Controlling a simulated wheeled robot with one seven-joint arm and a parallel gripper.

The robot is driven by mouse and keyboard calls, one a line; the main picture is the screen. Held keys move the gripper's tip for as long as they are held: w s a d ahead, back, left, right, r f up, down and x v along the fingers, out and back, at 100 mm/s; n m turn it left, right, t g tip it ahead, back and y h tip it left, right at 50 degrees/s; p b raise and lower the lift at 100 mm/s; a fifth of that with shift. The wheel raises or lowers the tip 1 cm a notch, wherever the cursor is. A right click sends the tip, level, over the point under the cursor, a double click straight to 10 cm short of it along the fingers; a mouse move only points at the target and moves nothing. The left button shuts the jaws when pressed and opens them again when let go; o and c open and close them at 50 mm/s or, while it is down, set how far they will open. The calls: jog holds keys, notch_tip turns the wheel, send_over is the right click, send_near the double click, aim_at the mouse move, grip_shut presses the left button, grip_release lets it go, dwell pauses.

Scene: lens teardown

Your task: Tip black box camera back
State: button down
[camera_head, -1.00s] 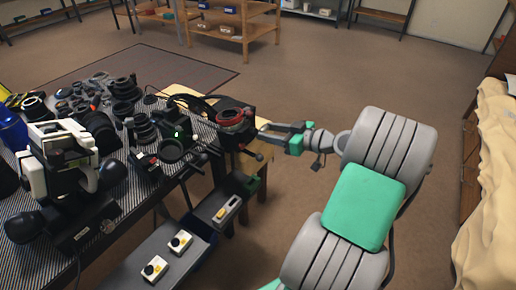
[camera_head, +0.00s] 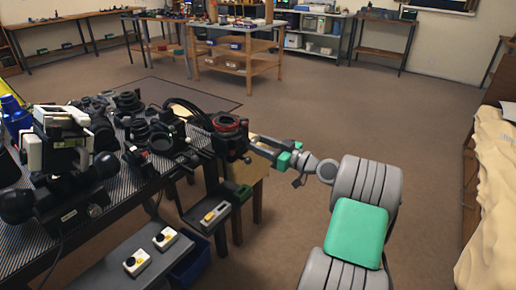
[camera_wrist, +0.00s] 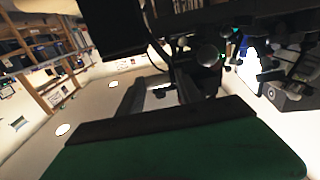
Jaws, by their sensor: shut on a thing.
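The black box camera (camera_head: 232,144) stands at the right end of the cluttered table, with a red ring (camera_head: 227,123) on its upper side. My gripper (camera_head: 252,147) comes from the right and is shut at the camera's right side. In the wrist view a dark body, likely the camera (camera_wrist: 112,28), fills the top. The two fingers of my gripper (camera_wrist: 158,92) reach up toward it, with a round knob (camera_wrist: 207,53) just beyond. The exact part between the fingertips is too dark to tell.
The striped table (camera_head: 30,236) holds several lenses and a large white-and-black device (camera_head: 62,140) at left. A lower grey shelf (camera_head: 115,262) with small white-and-yellow boxes (camera_head: 165,238) stands in front. A cream-covered bench (camera_head: 495,190) stands at right. The floor between is clear.

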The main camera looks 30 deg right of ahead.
jog(key=shift+d+r, duration=0.1)
jog(key=shift+d, duration=0.35)
jog(key=c, duration=1)
grip_release()
jog(key=shift+d, duration=0.15)
jog(key=shift+c, duration=0.2)
jog(key=shift+o, duration=0.4)
jog(key=shift+w+a, duration=0.1)
jog(key=shift+a, duration=0.2)
jog(key=shift+a, duration=0.15)
